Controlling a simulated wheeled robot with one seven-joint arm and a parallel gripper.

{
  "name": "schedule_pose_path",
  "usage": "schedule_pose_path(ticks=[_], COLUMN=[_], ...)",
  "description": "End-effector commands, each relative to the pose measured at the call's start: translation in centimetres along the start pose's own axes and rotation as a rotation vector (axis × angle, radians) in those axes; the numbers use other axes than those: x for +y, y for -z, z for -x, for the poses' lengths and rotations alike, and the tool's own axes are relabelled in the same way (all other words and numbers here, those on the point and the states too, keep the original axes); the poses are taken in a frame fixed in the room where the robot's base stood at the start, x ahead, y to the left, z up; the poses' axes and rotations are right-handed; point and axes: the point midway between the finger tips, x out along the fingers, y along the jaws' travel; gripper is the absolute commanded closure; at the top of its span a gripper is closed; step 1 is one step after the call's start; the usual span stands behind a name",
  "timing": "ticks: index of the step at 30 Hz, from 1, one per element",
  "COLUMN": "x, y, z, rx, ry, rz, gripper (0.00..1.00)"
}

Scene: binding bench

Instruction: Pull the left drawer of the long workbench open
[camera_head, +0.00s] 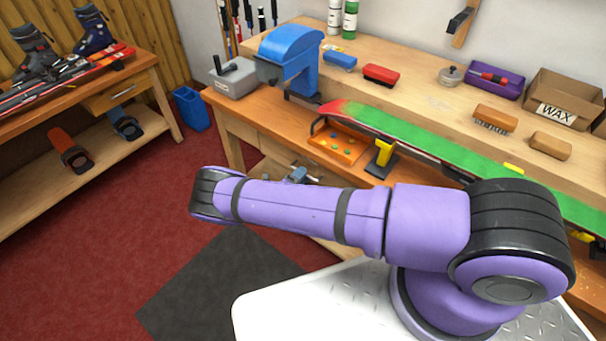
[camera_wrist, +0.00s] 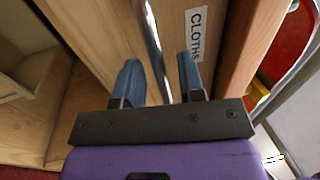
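The long workbench (camera_head: 235,108) runs along the wall in the head view, and my purple arm crosses in front of it. In the wrist view, a wooden drawer front (camera_wrist: 222,25) fills the middle and carries a white label reading CLOTHS. A metal bar handle (camera_wrist: 153,40) runs along this front. My gripper (camera_wrist: 160,72) has its two blue-grey fingers apart, one on each side of the handle, with a gap to the bar on both sides. My arm hides most of the bench front in the head view, and I cannot tell the gripper clearly there.
A green ski (camera_head: 420,137) lies along the bench, near an orange tray (camera_head: 337,145) and a blue machine (camera_head: 290,55). A second bench (camera_head: 100,88) with ski boots stands at the left. A blue bin (camera_head: 190,108) stands between them. Red floor is clear at lower left.

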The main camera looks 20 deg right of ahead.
Motion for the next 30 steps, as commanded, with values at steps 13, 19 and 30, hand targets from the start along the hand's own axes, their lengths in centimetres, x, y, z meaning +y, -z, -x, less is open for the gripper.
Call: schedule_pose_path(ticks=[13, 19, 30], x=[0.0, 0.0, -0.2], y=[0.0, 0.0, 0.0], z=[-1.0, -1.0, 0.4], rx=[0.001, 0.001, -0.001], ry=[0.000, 0.000, -0.002], rz=[0.000, 0.000, 0.000], gripper=[0.66, 1.00, 1.00])
